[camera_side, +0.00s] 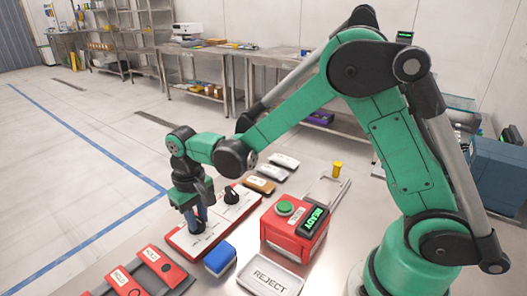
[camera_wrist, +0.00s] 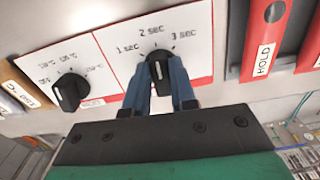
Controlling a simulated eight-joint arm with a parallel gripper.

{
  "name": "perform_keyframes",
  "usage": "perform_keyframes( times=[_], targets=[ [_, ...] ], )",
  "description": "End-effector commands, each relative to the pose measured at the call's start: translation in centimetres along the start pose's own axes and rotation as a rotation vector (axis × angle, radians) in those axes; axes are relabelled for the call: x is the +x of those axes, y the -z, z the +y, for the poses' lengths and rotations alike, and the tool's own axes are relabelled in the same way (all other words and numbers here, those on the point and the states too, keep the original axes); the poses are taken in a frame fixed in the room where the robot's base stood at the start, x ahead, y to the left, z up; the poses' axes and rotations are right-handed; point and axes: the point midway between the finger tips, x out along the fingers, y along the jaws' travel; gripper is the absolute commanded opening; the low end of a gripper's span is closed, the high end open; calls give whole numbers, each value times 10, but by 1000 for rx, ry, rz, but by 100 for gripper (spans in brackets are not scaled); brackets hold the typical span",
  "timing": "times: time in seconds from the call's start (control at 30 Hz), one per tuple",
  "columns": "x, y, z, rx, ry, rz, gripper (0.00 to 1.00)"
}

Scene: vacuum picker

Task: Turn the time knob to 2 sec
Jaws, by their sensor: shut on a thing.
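The time knob (camera_wrist: 158,64) is black and sits on a white, red-edged panel (camera_wrist: 190,62) marked 1 sec, 2 sec and 3 sec. In the wrist view its upper end faces roughly up toward the 2 sec label (camera_wrist: 149,31); its exact pointing is hard to tell. My gripper (camera_wrist: 160,78) has its two blue fingers closed on the sides of the knob. In the side view my gripper (camera_side: 196,222) reaches down onto the panel (camera_side: 183,241), and the fingers hide the time knob there.
A second black knob (camera_wrist: 70,92) with temperature-like markings stands beside it. Red HOLD holders (camera_wrist: 268,35) lie on the other side. In the side view a blue block (camera_side: 219,258), a red READY box with green button (camera_side: 290,235) and a REJECT tray (camera_side: 270,278) stand close by.

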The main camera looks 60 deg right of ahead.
Motion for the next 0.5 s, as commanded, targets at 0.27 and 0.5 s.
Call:
perform_keyframes(
  times=[0.27,0.5],
  targets=[
    [0,0,0,-55,0,1,0],
    [0,0,0,-59,0,1,0]
  ],
)
